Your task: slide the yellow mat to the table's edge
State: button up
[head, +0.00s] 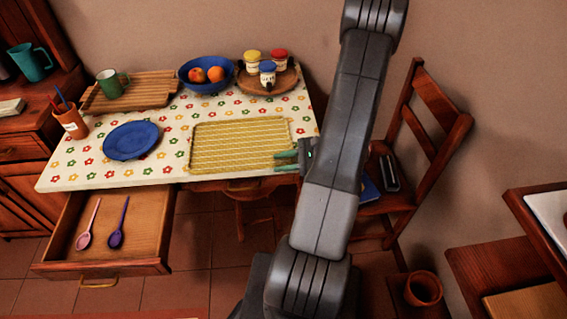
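The yellow mat (238,145) lies flat on the flowered tabletop (168,172), right of the middle. It has a woven pattern, and its near side is close to the table's front edge. My gripper (275,162) is at the mat's near right corner, with its two green fingers pointing left and spread apart. Nothing shows between the fingers. I cannot tell whether they touch the mat or are above it. The fingers cover part of that corner.
A blue plate (131,140) lies left of the mat. A blue fruit bowl (207,85), a round wooden tray with jars (252,84) and a cutting board (150,88) stand behind. An open drawer (146,245) juts out below the table. A chair (432,125) stands right.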

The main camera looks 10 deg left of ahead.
jog(key=o, duration=0.4)
jog(key=shift+w+a+f, duration=0.1)
jog(key=shift+w+f, duration=0.05)
jog(key=shift+w, duration=0.3)
jog(key=shift+o, duration=0.2)
jog(key=shift+s, duration=0.1)
jog(key=s+v, duration=0.1)
jog(key=v, duration=1.3)
jog(key=shift+w+b, duration=0.35)
jog(key=shift+w, duration=0.1)
jog(key=shift+a, duration=0.15)
jog(key=x, duration=1.3)
jog(key=shift+s+a+f+p, duration=0.1)
jog(key=shift+a+f+p, duration=0.05)
jog(key=shift+a+p, duration=0.15)
jog(key=shift+d, duration=0.1)
